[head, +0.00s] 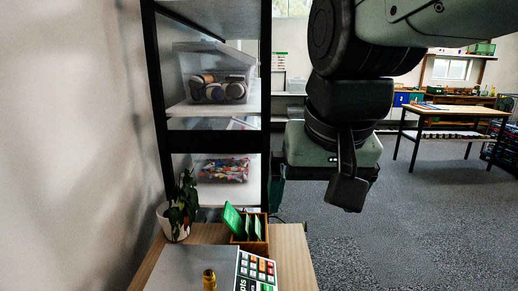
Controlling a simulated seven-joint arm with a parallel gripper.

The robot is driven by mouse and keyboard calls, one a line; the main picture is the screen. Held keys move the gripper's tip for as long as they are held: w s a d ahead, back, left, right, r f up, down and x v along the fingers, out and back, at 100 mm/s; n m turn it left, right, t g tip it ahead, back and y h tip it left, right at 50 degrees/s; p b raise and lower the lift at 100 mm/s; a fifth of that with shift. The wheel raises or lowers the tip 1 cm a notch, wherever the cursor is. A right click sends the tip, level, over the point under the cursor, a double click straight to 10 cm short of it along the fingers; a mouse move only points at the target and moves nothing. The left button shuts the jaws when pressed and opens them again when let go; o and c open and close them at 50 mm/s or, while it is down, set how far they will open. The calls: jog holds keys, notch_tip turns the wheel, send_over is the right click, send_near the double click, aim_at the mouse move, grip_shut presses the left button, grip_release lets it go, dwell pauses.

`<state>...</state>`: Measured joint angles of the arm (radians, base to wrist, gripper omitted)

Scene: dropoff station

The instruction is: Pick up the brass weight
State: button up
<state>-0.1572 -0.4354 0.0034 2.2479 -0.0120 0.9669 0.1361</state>
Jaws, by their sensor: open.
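A small brass weight (209,280) stands on a grey surface on the wooden table, at the bottom edge of the head view. Its lower part is cut off by the frame. My gripper (346,192) hangs in the air at right of centre, above and to the right of the table, well apart from the weight. It is open, and I see nothing held in it. Part of it is hidden by its own body.
The wooden table (292,254) holds a potted plant (177,212), a wooden box with green cards (249,232) and a panel with coloured buttons (257,270). A shelf rack with clear bins (215,75) stands behind. Open floor lies to the right, with another table (455,112) farther off.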

jog(key=s+d+f+t, duration=0.1)
jog(key=s+d+f, duration=0.1)
jog(key=s, duration=0.5)
jog(key=shift+d+h, duration=0.3)
jog(key=shift+d, duration=0.6)
jog(key=shift+s, duration=0.1)
jog(key=c, duration=0.8)
